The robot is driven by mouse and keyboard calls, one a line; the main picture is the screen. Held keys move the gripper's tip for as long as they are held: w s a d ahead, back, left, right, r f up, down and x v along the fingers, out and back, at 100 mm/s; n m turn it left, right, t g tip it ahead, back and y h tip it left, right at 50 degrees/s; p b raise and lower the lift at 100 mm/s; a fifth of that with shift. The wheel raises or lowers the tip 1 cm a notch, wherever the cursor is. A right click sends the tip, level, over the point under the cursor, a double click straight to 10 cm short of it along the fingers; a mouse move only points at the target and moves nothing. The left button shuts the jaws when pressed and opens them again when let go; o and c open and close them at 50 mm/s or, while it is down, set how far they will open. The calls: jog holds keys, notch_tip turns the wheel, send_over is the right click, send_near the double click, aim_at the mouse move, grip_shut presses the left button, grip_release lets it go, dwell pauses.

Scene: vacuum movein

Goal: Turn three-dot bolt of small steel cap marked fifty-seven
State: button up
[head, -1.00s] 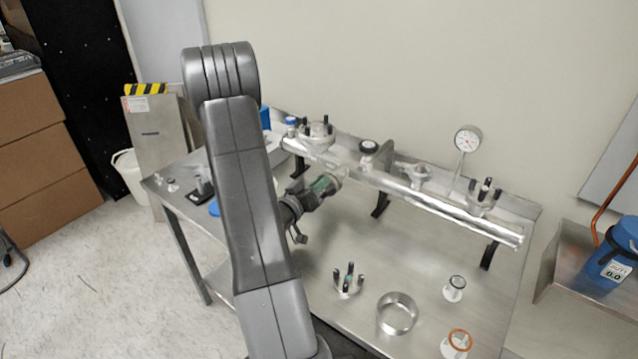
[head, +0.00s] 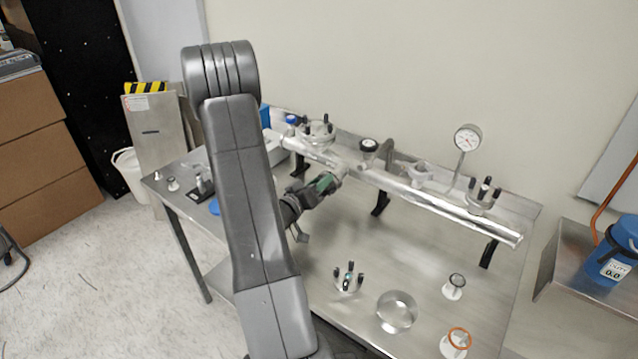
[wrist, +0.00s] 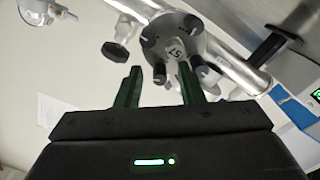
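The small steel cap marked 57 (wrist: 178,50) shows in the wrist view, mounted on the steel pipe, with several black bolts around its face. A capped port with black bolts at the pipe's left part, likely this cap, shows in the head view (head: 318,131). My gripper (wrist: 160,78) has its two green fingers apart. One black bolt (wrist: 160,73) appears between the fingertips in the picture; I cannot tell whether they touch it. Dot marks on the bolts are too small to read. In the head view my gripper (head: 328,183) is just in front of the pipe.
The steel pipe (head: 430,196) runs across the table on black supports, with a gauge (head: 467,139) behind it. A loose bolted cap (head: 348,279), a steel ring (head: 397,312) and small fittings lie on the front of the table. A black knob (wrist: 116,52) is left of the cap.

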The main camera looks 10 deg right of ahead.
jog(key=b+v, duration=0.2)
jog(key=v, duration=1.2)
jog(key=shift+w, duration=0.1)
